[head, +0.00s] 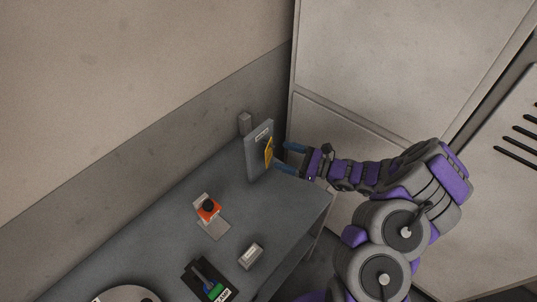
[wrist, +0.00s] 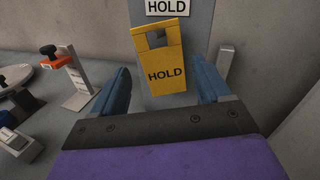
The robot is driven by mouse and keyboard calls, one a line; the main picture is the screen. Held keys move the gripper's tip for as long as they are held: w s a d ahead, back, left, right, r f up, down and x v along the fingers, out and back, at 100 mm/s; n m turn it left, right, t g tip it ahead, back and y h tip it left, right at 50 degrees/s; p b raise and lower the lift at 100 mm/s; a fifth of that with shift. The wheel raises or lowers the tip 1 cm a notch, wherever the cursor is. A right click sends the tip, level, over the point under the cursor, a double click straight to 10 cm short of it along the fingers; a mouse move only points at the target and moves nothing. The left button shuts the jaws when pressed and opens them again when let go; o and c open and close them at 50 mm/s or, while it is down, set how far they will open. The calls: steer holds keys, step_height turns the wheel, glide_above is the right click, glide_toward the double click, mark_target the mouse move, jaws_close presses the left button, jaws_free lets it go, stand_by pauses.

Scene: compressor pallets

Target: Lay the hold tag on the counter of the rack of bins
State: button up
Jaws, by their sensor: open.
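The hold tag (wrist: 166,75) is a yellow card with a square hole near its top and the word HOLD on it. It hangs against a grey upright board (wrist: 190,28) that has a white HOLD label. In the head view the tag (head: 269,152) is a yellow strip on the board's right face. My gripper (head: 280,160) is open in front of the board. In the wrist view its blue fingers (wrist: 166,90) stand left and right of the tag, apart from it. What holds the tag up is not clear. I cannot make out a rack of bins.
The board stands at the far end of a grey counter (head: 284,205). An orange and black knob on a stand (head: 208,207), a small grey box (head: 251,256) and a black tray with a green item (head: 212,283) are on it. A pale cabinet (head: 370,50) stands behind my arm.

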mark_target(269, 151)
steer(key=b+x, duration=0.1)
steer(key=x, duration=0.4)
steer(key=shift+w+f, duration=0.1)
steer(key=shift+f, duration=0.05)
steer(key=c, duration=0.9)
